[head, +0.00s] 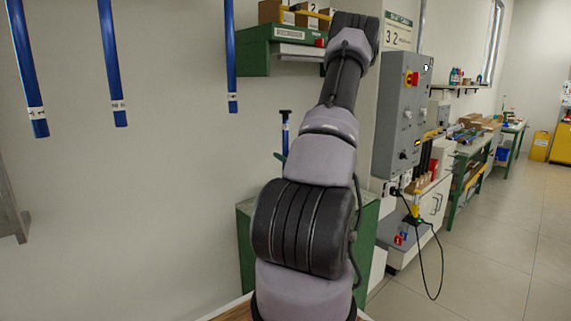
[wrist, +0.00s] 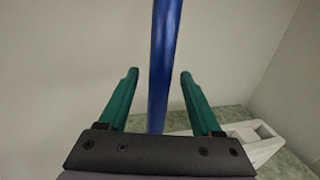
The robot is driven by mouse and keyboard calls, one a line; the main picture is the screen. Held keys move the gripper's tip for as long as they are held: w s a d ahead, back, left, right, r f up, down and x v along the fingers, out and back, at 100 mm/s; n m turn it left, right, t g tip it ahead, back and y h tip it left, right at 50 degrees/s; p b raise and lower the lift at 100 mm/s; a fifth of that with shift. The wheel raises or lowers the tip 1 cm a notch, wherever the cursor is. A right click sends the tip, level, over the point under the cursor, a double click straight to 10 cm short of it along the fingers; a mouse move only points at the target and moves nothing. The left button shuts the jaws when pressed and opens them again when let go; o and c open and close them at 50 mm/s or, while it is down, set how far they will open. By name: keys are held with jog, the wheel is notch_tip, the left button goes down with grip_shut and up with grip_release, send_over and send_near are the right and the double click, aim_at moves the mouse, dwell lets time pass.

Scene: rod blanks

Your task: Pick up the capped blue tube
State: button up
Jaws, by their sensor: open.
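In the head view a blue tube with a black top (head: 285,130) stands upright behind my arm, its lower part hidden. Three other blue tubes hang at the left: one far left (head: 24,70), one beside it (head: 112,65) and one nearer the shelf (head: 231,60). Each has a pale labelled band near its lower end. In the wrist view my gripper (wrist: 159,72) is open, its green fingers apart. A blue tube (wrist: 163,45) shows between the fingers with gaps on both sides. Its ends are out of sight, and I cannot tell which tube it is.
A green shelf with boxes (head: 262,50) is on the wall beside my arm. A grey control box (head: 402,110) stands right of it. A green cabinet (head: 246,250) is behind my arm. A white frame (wrist: 255,140) lies on a mottled surface at the wrist view's right.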

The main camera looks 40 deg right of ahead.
aim_at(287, 125)
grip_shut()
jog(key=shift+r, duration=0.1)
jog(key=shift+s+r, duration=0.15)
jog(key=shift+r, duration=0.45)
notch_tip(287, 125, up, 10)
jog(key=shift+r, duration=0.1)
jog(key=s+d, duration=0.1)
jog(key=s, duration=1.8)
jog(key=shift+s+d, duration=0.25)
jog(key=shift+s, duration=0.05)
